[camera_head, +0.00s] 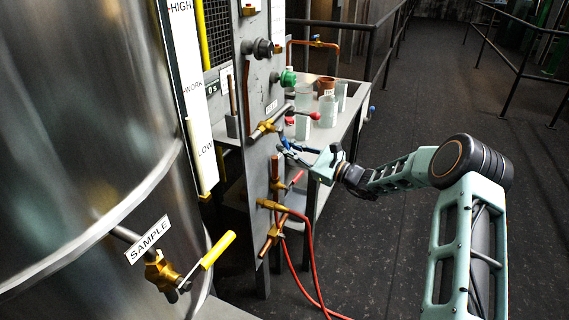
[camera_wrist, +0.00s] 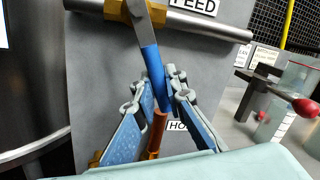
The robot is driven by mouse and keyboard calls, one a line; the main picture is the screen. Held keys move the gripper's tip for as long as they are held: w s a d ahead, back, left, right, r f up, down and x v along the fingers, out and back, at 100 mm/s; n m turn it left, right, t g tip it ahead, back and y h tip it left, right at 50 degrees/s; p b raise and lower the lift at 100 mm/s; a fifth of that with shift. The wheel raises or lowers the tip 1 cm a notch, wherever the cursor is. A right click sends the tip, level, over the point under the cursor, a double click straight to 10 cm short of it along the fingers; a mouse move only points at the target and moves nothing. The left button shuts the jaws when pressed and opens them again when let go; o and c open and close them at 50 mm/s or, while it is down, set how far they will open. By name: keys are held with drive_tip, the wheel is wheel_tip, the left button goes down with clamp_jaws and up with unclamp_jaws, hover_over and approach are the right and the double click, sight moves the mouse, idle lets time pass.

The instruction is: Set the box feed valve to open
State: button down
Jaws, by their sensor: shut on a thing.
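The box feed valve has a brass body (camera_wrist: 128,10) on a steel pipe (camera_wrist: 212,25) under a label reading FEED (camera_wrist: 192,4). Its lever has a blue grip (camera_wrist: 151,62) and slants down across the pipe in the wrist view. My gripper (camera_wrist: 166,90) is shut on this blue grip, with one finger on each side. The fingers hide part of the grip's lower end. In the head view, the brass valve body (camera_head: 262,129) is on the grey panel, and my gripper (camera_head: 288,148) reaches it from the right.
Below the lever are a copper pipe (camera_wrist: 158,131) and a partly hidden label starting HO. Lower on the panel are a red-handled valve (camera_head: 296,179) and a red hose (camera_head: 308,250). A bench (camera_head: 345,128) with beakers stands behind. A tank (camera_head: 75,130) stands left.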

drive_tip(key=w+d+r+n+g+y+b, duration=0.1)
drive_tip(key=w+r+n+b, duration=0.3)
drive_tip(key=n+b, duration=0.9)
drive_tip(key=shift+d+r+n+g+y, duration=0.3)
drive_tip(key=shift+r+n+g+y, duration=0.65)
drive_tip(key=shift+r, duration=0.65)
drive_tip(key=shift+w, duration=0.1)
drive_tip(key=c, duration=2)
unclamp_jaws()
drive_tip(key=shift+o, duration=0.2)
drive_tip(key=v, duration=1.2)
drive_tip(key=shift+a+r, duration=0.1)
